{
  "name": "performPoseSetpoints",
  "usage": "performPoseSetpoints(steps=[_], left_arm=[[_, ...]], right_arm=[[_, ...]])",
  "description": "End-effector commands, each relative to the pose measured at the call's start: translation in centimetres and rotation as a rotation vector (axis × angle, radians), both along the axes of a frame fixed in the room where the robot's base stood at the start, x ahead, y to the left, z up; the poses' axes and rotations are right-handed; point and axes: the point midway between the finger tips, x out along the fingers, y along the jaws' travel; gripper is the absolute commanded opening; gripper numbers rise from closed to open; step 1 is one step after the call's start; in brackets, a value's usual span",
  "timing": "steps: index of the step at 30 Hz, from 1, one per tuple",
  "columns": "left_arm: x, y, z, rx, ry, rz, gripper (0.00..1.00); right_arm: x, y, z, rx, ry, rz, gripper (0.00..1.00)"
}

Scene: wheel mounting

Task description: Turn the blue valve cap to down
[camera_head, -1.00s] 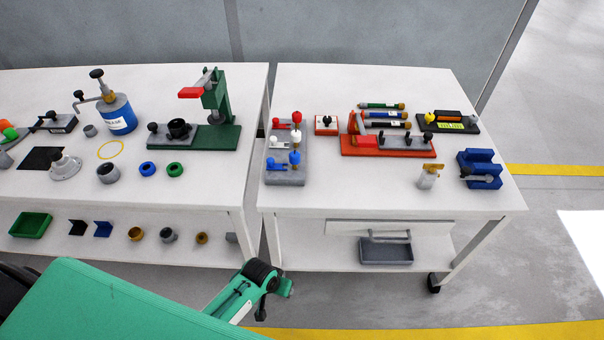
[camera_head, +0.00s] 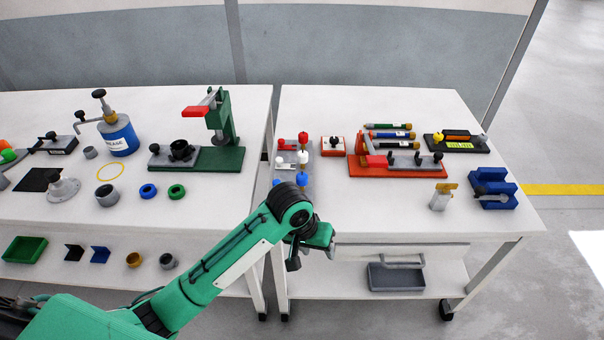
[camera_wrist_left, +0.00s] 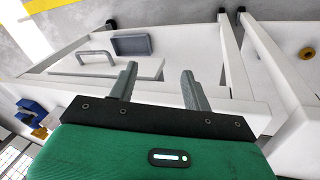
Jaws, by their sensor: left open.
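The grey valve block stands at the left front of the right table, with red, white and blue caps in a row. The blue valve cap (camera_head: 302,179) is nearest the front edge and partly hidden behind my left arm; a blue lever (camera_head: 277,183) shows to its left. My left gripper (camera_head: 322,238) is in front of the block, by the table's front edge, its fingers hard to make out in the head view. In the left wrist view its two grey fingers (camera_wrist_left: 158,85) are apart with nothing between them. The valve block is not recognisable there.
A red fixture (camera_head: 398,168), a small red-and-white box (camera_head: 333,146) and a blue vise-like block (camera_head: 493,188) stand further right. A green press (camera_head: 220,130) stands on the left table. A grey bin (camera_head: 396,277) sits below. The right table's front middle is clear.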

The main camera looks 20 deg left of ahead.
Motion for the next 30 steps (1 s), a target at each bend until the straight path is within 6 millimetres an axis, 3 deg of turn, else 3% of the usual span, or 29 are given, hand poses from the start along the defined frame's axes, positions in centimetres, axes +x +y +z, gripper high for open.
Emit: performPoseSetpoints(steps=[1,8,18,24,30], left_arm=[[1.7,0.1,1.0,0.016,0.009,0.016,0.49],[7.3,1.2,5.1,0.08,0.096,0.139,0.49],[14.6,5.8,14.2,0.187,0.191,0.437,0.49],[16.8,8.1,18.6,0.214,0.222,0.582,0.49],[17.4,9.0,19.7,0.22,0.234,0.636,0.49]], right_arm=[[-0.4,0.0,-1.6,-0.001,0.01,0.001,0.36],[-2.5,-0.4,-8.2,-0.003,0.031,0.005,0.36],[-7.2,-1.1,-16.3,-0.007,0.063,0.012,0.36],[-9.3,-1.5,-19.0,-0.008,0.073,0.015,0.36],[-10.1,-1.7,-19.8,-0.008,0.074,0.016,0.36]])
